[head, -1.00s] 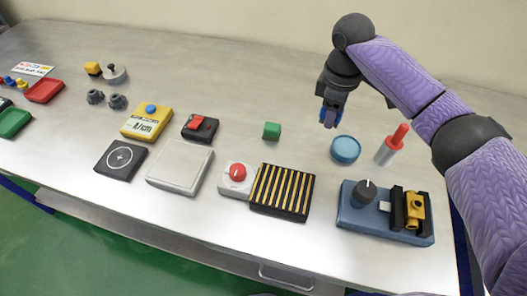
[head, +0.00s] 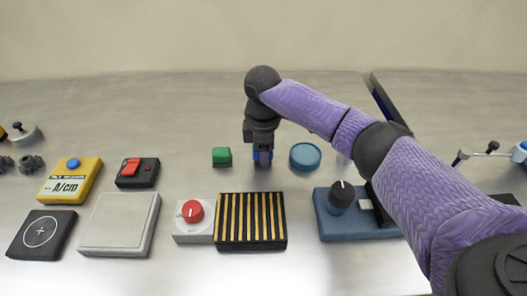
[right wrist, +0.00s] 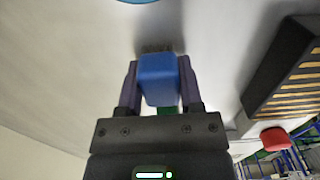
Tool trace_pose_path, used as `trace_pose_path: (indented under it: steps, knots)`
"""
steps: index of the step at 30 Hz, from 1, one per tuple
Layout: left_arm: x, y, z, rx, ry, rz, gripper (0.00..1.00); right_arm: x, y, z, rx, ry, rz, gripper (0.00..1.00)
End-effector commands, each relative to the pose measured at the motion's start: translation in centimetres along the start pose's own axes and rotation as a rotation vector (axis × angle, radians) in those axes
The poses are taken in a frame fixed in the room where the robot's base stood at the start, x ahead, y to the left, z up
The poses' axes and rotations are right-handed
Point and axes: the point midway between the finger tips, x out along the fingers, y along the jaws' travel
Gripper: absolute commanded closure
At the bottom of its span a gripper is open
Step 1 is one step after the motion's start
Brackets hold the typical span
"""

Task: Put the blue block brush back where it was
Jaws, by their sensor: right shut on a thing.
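My right gripper (head: 262,160) is shut on the blue block brush (head: 264,155). In the head view the brush is mostly hidden by the gripper, between the green block and the round blue dish. In the right wrist view the blue body of the brush (right wrist: 158,78) sits between the two fingers (right wrist: 157,85), with its dark bristles pointing away from the gripper. I cannot tell whether the bristles touch the table. My left gripper is not in view.
A green block (head: 221,157) is close on the left and a round blue dish (head: 305,156) close on the right. A black-and-yellow striped pad (head: 250,220), a red-knob box (head: 193,218) and a blue base with a dark knob (head: 340,205) stand nearer me. The table behind is clear.

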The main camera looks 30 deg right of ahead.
Motion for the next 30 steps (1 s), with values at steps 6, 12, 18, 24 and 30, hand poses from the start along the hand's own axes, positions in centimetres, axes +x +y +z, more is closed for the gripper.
trace_pose_path:
  steps: [6, 12, 18, 24, 30]
  knots:
    - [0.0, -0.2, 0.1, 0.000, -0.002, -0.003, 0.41, 0.2, 0.0, 0.0, 0.000, -0.001, 0.000, 0.28]
    - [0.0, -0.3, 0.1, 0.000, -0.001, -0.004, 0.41, 0.2, 0.0, 0.0, 0.000, 0.000, 0.000, 0.18]
    - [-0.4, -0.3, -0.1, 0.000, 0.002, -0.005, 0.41, -0.9, 0.0, 0.0, 0.000, 0.002, 0.002, 0.18]
    - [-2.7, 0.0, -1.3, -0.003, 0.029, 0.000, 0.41, -6.7, 0.1, -0.1, -0.001, 0.004, 0.005, 0.18]
    - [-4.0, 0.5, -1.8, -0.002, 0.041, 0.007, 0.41, -11.1, 0.1, 0.0, 0.001, 0.003, 0.003, 0.18]
